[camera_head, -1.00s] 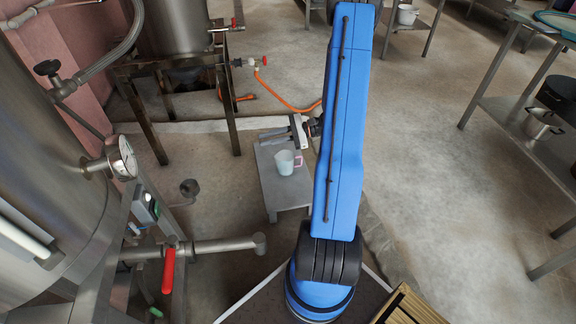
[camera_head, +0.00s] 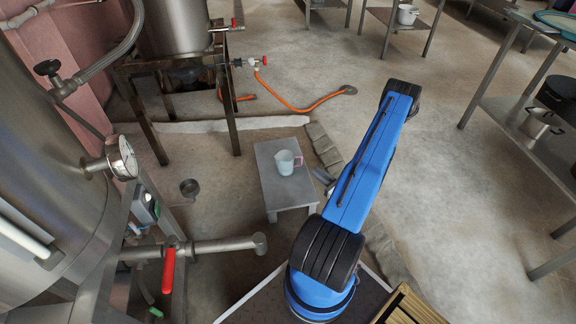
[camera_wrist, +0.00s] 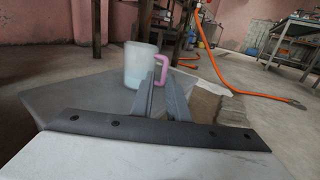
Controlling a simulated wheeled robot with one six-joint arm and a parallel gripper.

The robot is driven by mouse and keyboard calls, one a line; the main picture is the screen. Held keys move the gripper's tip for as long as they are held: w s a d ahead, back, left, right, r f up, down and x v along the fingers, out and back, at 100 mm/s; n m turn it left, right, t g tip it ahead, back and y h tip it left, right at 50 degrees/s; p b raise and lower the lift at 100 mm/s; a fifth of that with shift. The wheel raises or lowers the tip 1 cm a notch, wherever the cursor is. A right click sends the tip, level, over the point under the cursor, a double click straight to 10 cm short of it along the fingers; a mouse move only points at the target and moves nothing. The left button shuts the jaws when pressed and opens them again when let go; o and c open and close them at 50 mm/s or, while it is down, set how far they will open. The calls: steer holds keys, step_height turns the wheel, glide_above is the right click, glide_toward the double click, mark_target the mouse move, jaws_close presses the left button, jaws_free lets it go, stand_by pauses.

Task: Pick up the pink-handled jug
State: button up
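The jug (camera_head: 285,163) is pale blue and translucent with a pink handle on its right side. It stands upright on a small low grey table (camera_head: 283,194). In the wrist view the jug (camera_wrist: 137,66) stands ahead and slightly left, with its handle (camera_wrist: 161,67) towards the right, just beyond the fingertips. My gripper (camera_wrist: 161,86) points towards the handle. In the head view my blue arm reaches to the right of the table and mostly hides the gripper.
An orange hose (camera_head: 305,107) lies on the floor behind the table. A steel pipe with a red-handled valve (camera_head: 168,270) runs at the front left. A steel tank on a stand (camera_head: 180,30) is at the back left. Shelving (camera_head: 520,120) stands right. Open floor lies behind my arm.

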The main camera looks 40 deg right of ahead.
steer(key=shift+m+h, duration=0.5)
steer(key=shift+h, duration=0.2)
steer(key=w, duration=0.3)
steer(key=w+f, duration=0.1)
steer(key=w, duration=0.3)
steer(key=w+d+f, duration=0.1)
steer(key=w, duration=0.2)
steer(key=shift+w+f, duration=0.1)
steer(key=shift+w, duration=0.25)
steer(key=shift+w+f, duration=0.25)
steer(key=shift+w, duration=1.05)
steer(key=shift+w+f, duration=0.25)
steer(key=shift+w, duration=1.05)
steer(key=shift+a, duration=0.1)
jaws_close()
step_height(320, 180, up, 10)
